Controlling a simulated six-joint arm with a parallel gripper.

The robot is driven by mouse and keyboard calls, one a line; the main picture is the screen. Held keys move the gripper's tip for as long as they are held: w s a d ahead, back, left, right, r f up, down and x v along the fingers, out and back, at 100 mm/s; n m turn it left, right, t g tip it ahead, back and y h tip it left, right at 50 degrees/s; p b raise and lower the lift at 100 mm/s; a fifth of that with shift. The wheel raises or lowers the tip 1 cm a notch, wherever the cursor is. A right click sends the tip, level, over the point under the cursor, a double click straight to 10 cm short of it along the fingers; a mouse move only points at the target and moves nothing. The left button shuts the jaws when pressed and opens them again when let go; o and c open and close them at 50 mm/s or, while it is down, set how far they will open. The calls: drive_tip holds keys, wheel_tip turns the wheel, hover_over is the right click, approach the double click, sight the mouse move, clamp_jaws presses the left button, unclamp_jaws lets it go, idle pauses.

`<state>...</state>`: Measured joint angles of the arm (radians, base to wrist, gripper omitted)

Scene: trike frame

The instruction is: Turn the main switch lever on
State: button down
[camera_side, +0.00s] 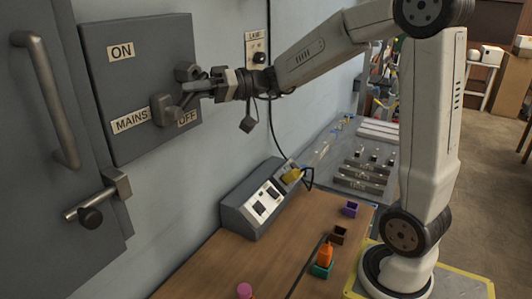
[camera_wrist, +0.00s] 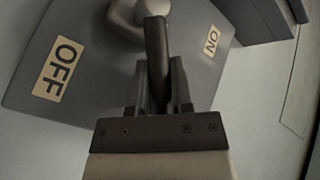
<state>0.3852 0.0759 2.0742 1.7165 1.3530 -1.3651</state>
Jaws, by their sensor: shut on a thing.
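The grey main switch box (camera_side: 140,75) is on the wall in the side view, with an ON label (camera_side: 121,51) at upper left, a MAINS label (camera_side: 131,120) and an OFF label (camera_side: 187,118) low down. The lever's rounded hub (camera_side: 162,109) sits between MAINS and OFF. My gripper (camera_side: 192,88) is at the box's right side, near the OFF label. In the wrist view my gripper (camera_wrist: 157,85) is shut on the dark lever handle (camera_wrist: 157,45), with a finger on either side. The OFF label is left of the handle, and ON is right.
A grey cabinet door with a long handle (camera_side: 48,100) stands left of the box, with a latch (camera_side: 98,200) below. A labelled lamp box (camera_side: 257,52) hangs to the right. A sloped console (camera_side: 262,200) and small coloured parts are on the wooden bench (camera_side: 225,270).

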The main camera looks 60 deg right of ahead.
idle(0.9)
drive_tip(key=shift+a+r+n+g+h, duration=0.3)
drive_tip(key=shift+n+h, duration=0.1)
drive_tip(key=shift+h, duration=0.1)
drive_tip(key=shift+d, duration=0.1)
drive_tip(key=c, duration=0.5)
unclamp_jaws()
drive_tip(key=v, duration=0.7)
drive_tip(key=shift+s+d, duration=0.25)
drive_tip(key=shift+d, duration=0.1)
drive_tip(key=shift+r, duration=0.1)
